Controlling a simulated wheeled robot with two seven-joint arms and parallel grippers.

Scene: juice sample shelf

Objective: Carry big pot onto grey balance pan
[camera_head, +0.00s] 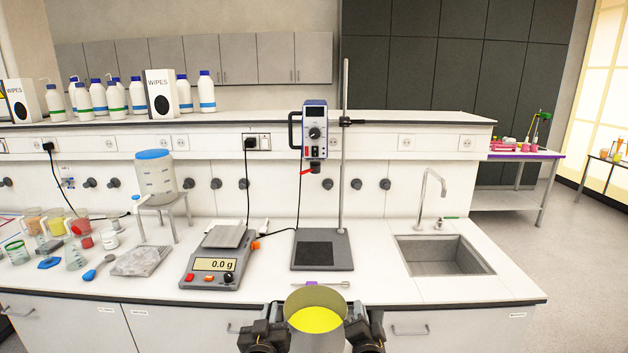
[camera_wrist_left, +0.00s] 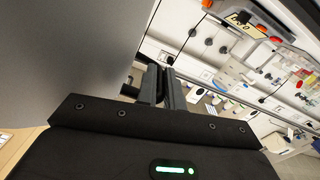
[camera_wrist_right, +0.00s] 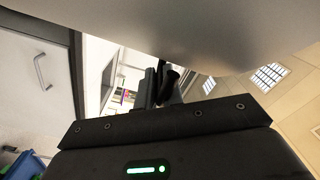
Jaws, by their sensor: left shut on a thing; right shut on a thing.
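The big pot (camera_head: 318,299) is a grey metal pot with yellow contents, at the bottom centre of the head view, in front of the bench edge. My left gripper (camera_head: 272,328) is shut on its left side and my right gripper (camera_head: 362,325) on its right side. The pot's grey wall also fills the upper left of the left wrist view (camera_wrist_left: 70,50) and the top of the right wrist view (camera_wrist_right: 180,25). The grey balance pan (camera_head: 226,236) is empty, on top of the balance (camera_head: 212,266), which reads 0.0 g. The pot is to the right of and nearer than the balance.
A stirrer stand (camera_head: 322,262) with a tall rod stands right of the balance. A purple-handled spatula (camera_head: 318,283) lies at the front edge. A sink (camera_head: 443,256) is at the right. Beakers (camera_head: 78,225), a weighing bag (camera_head: 140,261) and a tank on a stool (camera_head: 156,178) are left.

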